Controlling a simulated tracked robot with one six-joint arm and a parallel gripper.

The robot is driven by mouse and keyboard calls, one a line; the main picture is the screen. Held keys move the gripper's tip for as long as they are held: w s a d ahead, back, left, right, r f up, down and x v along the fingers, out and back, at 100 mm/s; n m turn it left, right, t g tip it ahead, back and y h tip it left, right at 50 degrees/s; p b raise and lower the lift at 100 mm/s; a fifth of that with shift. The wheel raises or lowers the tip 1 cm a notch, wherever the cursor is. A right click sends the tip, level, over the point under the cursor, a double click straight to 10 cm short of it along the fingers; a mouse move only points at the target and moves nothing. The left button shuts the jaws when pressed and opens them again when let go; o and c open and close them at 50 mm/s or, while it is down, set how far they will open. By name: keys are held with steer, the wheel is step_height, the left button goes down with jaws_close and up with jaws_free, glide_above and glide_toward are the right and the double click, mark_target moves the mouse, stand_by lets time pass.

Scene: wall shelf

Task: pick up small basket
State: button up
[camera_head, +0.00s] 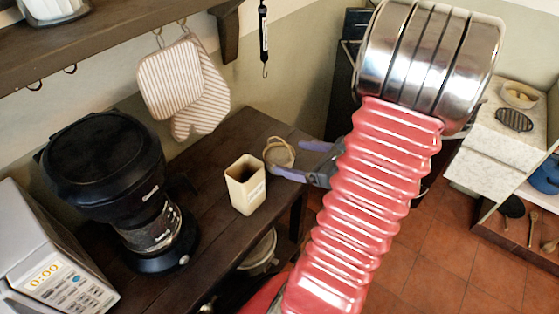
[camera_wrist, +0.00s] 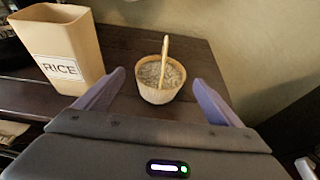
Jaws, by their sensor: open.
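The small basket (camera_wrist: 155,92) is a pale, round basket with a thin upright handle. It stands on the dark wooden counter near its end corner. In the head view my gripper (camera_head: 300,160) reaches in from the right at the basket. I cannot tell whether a finger touches it.
A cream container marked RICE (camera_wrist: 62,48) stands close left of my left finger; it also shows in the head view (camera_head: 245,184). Striped mitts (camera_head: 170,80) hang on the wall.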

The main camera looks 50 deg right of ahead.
mark_target(268, 152)
steer(key=shift+x, duration=2.7)
steer(key=shift+w, duration=0.15)
steer(key=shift+x, duration=2.55)
steer(key=shift+d, duration=0.1)
steer(key=shift+c, duration=0.2)
steer(key=c, duration=1.3)
steer(key=shift+r, duration=5)
